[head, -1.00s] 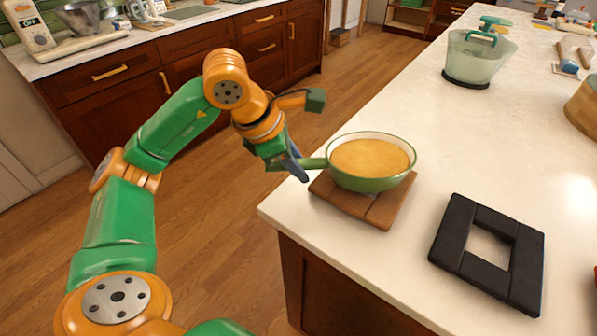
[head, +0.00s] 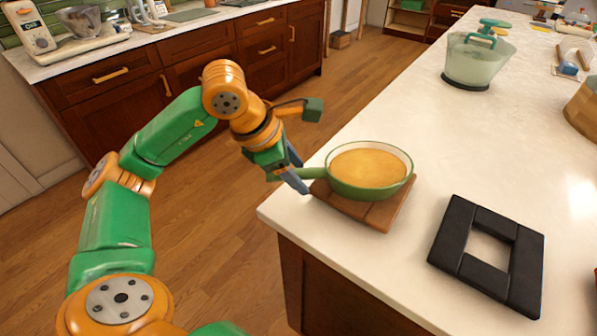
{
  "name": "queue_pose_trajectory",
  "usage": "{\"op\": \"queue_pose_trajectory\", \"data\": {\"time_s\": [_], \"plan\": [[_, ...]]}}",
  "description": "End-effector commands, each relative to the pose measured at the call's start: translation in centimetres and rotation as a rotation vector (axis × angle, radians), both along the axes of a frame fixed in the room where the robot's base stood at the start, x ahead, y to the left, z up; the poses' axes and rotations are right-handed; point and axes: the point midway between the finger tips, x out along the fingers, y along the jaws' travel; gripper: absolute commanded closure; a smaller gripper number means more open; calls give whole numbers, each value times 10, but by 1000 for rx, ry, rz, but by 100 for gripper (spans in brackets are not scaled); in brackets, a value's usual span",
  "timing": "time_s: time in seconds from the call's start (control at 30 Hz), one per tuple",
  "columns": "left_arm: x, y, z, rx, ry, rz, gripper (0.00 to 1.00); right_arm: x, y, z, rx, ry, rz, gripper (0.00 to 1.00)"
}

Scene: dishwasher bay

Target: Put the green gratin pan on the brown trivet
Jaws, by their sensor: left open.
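The green gratin pan (head: 369,188), filled with something yellow-orange, sits upright on the brown trivet (head: 385,214) near the counter's left edge. Its handle points left toward my left gripper (head: 297,173). That gripper is open, with its fingers on either side of the handle's end; whether one touches the handle I cannot tell. The pan hides the back of the trivet, and the gripper partly covers the handle's end. My right gripper is not in view.
A black square trivet (head: 450,238) with an open middle lies to the right on the white counter. A clear container with a green handle (head: 478,60) stands farther back. A wooden bowl (head: 583,108) is at the right edge. The counter behind the pan is clear.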

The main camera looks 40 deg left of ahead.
Motion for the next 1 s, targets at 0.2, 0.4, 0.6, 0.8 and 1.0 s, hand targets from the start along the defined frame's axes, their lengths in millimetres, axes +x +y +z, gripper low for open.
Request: {"op": "queue_pose_trajectory", "data": {"time_s": [0.2,0.4,0.6,0.8,1.0], "plan": [[-23,10,51,0,-7,0,41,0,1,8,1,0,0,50],[-42,18,91,-1,-4,-1,41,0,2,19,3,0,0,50],[-48,20,100,0,-1,-1,41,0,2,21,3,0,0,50],[-48,20,99,0,0,-1,41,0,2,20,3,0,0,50],[-48,20,99,0,0,-1,41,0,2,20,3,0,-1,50]]}}
